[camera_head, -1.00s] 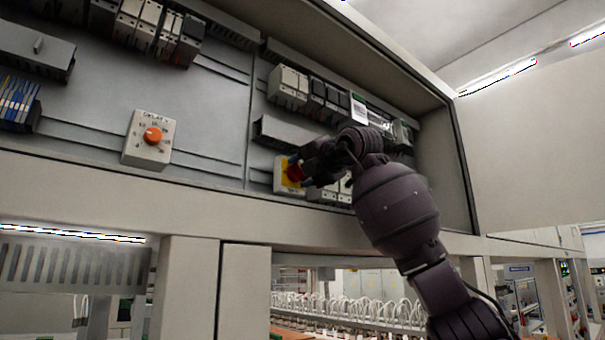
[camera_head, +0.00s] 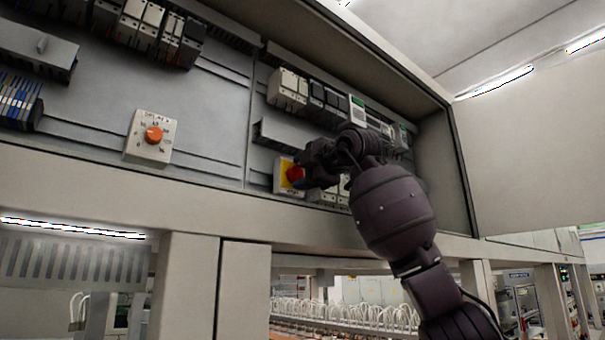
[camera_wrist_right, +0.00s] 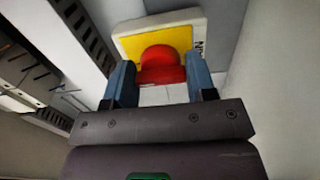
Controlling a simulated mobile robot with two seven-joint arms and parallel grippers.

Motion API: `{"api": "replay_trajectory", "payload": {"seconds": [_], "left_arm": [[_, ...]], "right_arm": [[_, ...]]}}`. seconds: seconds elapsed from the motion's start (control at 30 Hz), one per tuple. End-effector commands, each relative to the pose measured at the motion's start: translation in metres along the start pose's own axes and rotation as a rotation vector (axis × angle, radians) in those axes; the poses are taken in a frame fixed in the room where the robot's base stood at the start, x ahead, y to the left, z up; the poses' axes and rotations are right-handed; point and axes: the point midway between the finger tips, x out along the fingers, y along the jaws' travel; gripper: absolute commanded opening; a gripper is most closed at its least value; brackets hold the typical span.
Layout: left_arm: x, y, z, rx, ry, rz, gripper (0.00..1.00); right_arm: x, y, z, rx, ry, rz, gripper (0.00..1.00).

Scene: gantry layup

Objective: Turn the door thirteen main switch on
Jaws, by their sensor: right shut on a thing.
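The main switch is a red rotary knob (camera_head: 295,174) on a yellow plate in a pale housing (camera_head: 283,188), low in the right-hand bay of the open cabinet. My right gripper (camera_head: 305,175) is at the knob, coming from the right, and partly hides the plate. In the right wrist view the blue fingers (camera_wrist_right: 163,84) stand on either side of the red knob (camera_wrist_right: 161,66), shut on it. The plate's lettering is only partly visible, so I cannot read the knob's position. My left gripper is not in view.
A dial with an orange knob (camera_head: 153,134) sits in the left bay. Rows of modules (camera_head: 287,89) and a cable duct (camera_head: 285,134) lie above the switch. The open door panel (camera_head: 530,150) stands at the right. The cabinet's lower frame (camera_head: 130,188) runs below.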

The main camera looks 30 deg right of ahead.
Motion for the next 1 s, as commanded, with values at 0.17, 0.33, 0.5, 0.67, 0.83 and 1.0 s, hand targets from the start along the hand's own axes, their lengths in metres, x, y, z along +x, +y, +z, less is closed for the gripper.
{"api": "replay_trajectory", "payload": {"seconds": [0.17, 0.33, 0.5, 0.67, 0.83, 1.0], "left_arm": [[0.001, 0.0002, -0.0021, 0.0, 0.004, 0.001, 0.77], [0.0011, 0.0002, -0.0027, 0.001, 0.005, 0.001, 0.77], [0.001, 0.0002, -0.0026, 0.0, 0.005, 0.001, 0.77], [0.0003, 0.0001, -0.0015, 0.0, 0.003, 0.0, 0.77], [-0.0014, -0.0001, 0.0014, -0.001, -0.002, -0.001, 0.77], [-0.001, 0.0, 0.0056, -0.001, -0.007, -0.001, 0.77]], "right_arm": [[-0.0003, 0.0002, 0.0007, 0.01, -0.002, 0.0, 0.27], [-0.0003, 0.0001, 0.0007, 0.011, -0.001, 0.0, 0.27], [-0.0002, 0.0001, 0.0006, 0.01, -0.001, 0.0, 0.62], [-0.0001, 0.0, 0.0004, 0.009, -0.001, 0.0, 0.77], [-0.0001, -0.0001, 0.0002, 0.008, 0.0, 0.0, 0.77], [-0.008, -0.0003, 0.0005, 0.007, 0.0, 0.002, 0.77]]}}
